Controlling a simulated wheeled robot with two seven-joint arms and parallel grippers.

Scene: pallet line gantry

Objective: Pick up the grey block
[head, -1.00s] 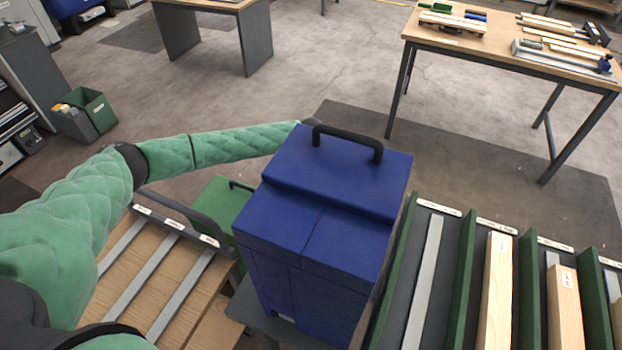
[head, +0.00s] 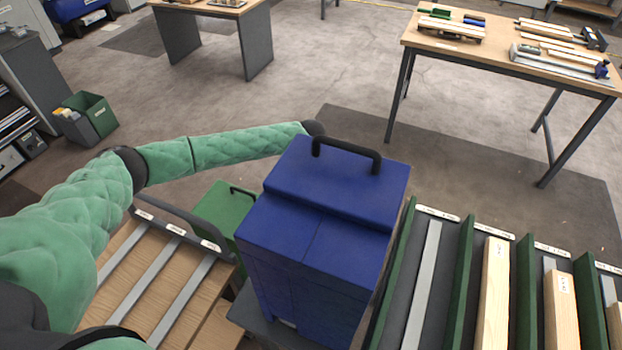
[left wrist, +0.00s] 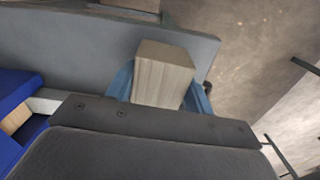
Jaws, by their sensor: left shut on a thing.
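The grey block (left wrist: 163,75) shows in the left wrist view as a pale, brownish-grey block with a squared end. My left gripper (left wrist: 160,92) is shut on it, with a blue finger on each side. A grey surface (left wrist: 75,42) lies behind the block; I cannot tell whether the block touches it. In the head view my left arm reaches in from the left, and its gripper and the block are hidden behind the blue case. My right gripper is in neither view.
A tall blue case (head: 318,215) with a black handle stands in the middle. A green case (head: 222,208) sits to its left beside a slatted wooden rack (head: 140,270). Green dividers (head: 462,262) with wooden bars stand at right. A workbench (head: 475,45) is at the back right.

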